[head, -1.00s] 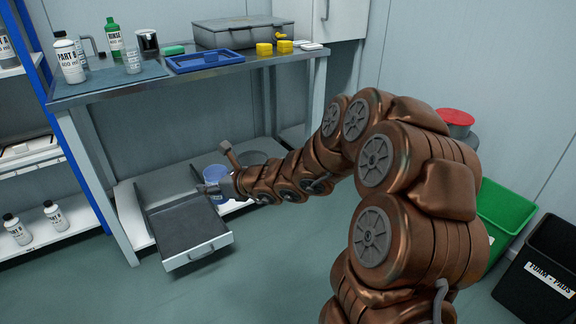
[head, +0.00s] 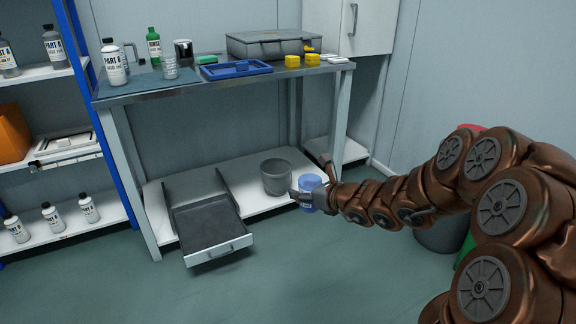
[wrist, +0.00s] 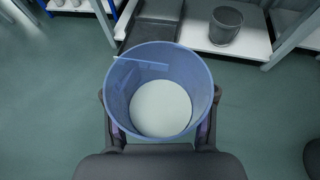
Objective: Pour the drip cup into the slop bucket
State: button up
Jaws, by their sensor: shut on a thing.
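The drip cup is a translucent blue cup (head: 311,181), held in my gripper (head: 303,196) in front of the lower shelf. In the wrist view the cup (wrist: 118,88) is seen from above, roughly upright, with a pale whitish layer at its bottom. My gripper (wrist: 160,130) is shut around the cup from both sides. A grey open bucket (head: 276,178), likely the slop bucket, stands on the lower shelf just left of the cup in the head view. In the wrist view the bucket (wrist: 226,26) is apart from the cup, beyond it to the right.
An open drawer (head: 212,232) juts out left of the bucket. The steel bench (head: 150,93) above carries bottles, a blue tray (head: 236,69), yellow blocks and a grey case (head: 275,44). Shelving with bottles stands at left. The floor in front is clear.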

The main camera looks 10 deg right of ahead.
aim_at(275, 172)
jog(key=z, duration=0.4)
jog(key=i, duration=1.35)
jog(key=u, duration=1.35)
jog(key=i, duration=0.85)
jog(key=u, duration=0.15)
